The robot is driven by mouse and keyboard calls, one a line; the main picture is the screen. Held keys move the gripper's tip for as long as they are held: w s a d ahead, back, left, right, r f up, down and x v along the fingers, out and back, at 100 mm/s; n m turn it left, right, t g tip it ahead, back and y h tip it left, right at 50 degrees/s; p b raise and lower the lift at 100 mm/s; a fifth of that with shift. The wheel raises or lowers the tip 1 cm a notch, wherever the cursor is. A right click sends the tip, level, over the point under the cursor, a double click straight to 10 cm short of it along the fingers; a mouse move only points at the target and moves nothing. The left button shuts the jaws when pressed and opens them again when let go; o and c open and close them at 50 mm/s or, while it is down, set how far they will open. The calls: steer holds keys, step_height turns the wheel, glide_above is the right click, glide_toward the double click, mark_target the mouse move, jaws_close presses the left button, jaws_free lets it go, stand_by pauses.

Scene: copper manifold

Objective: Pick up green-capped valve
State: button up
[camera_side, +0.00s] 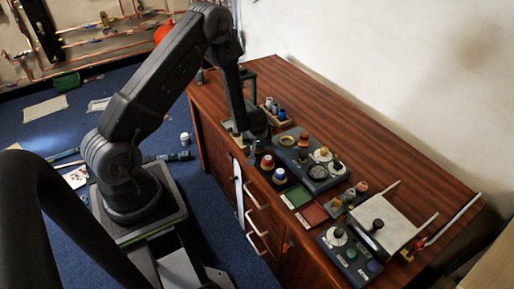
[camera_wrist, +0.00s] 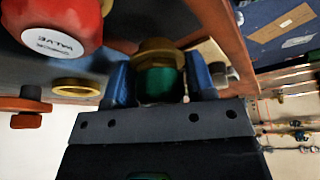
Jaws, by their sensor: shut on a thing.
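In the wrist view my gripper (camera_wrist: 160,82) has its two blue fingers closed on either side of the green-capped valve (camera_wrist: 158,84). The valve shows a green band and a brass-coloured part behind it. In the side view my gripper (camera_side: 252,158) is low over the front-left part of the wooden bench. The green-capped valve cannot be made out there. A red-capped valve (camera_wrist: 52,22) with a white label is close by at the upper left of the wrist view. It also shows in the side view (camera_side: 267,162), just right of my gripper.
On the bench, a blue-capped valve (camera_side: 279,175) stands beside the red one. A grey fixture plate (camera_side: 294,157) with several fittings lies behind. A green pad (camera_side: 297,196), a red pad (camera_side: 313,213) and a control box (camera_side: 347,256) are further right.

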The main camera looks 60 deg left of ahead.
steer(key=r, duration=0.2)
steer(key=shift+s+a+r, duration=0.35)
steer(key=shift+s+a, duration=0.05)
steer(key=s+a+r, duration=0.6)
steer(key=s, duration=0.2)
steer(key=w+d+r+m+t+h, duration=0.15)
steer(key=d+m, duration=0.25)
steer(key=d, duration=0.4)
steer(key=w+d+r+m+h, duration=0.1)
steer(key=w+d+r+m, duration=0.15)
steer(key=d, duration=0.65)
steer(key=w+d+r+m+t+h, duration=0.1)
steer(key=w+d+m, duration=0.2)
steer(key=d+m, duration=0.35)
steer(key=w+a+f+m+h, duration=0.1)
steer(key=w+a, duration=0.3)
steer(key=w+a+f+m, duration=0.2)
steer(key=w+a, duration=0.2)
steer(key=w+a+f+m+g+h, duration=0.1)
steer(key=w+a+f+m, duration=0.1)
steer(key=w+a, duration=0.2)
steer(key=shift+w+a+f+h, duration=0.2)
steer(key=shift+w+a+h, duration=0.2)
steer(key=shift+a, duration=0.1)
steer(key=shift+f, duration=2.4)
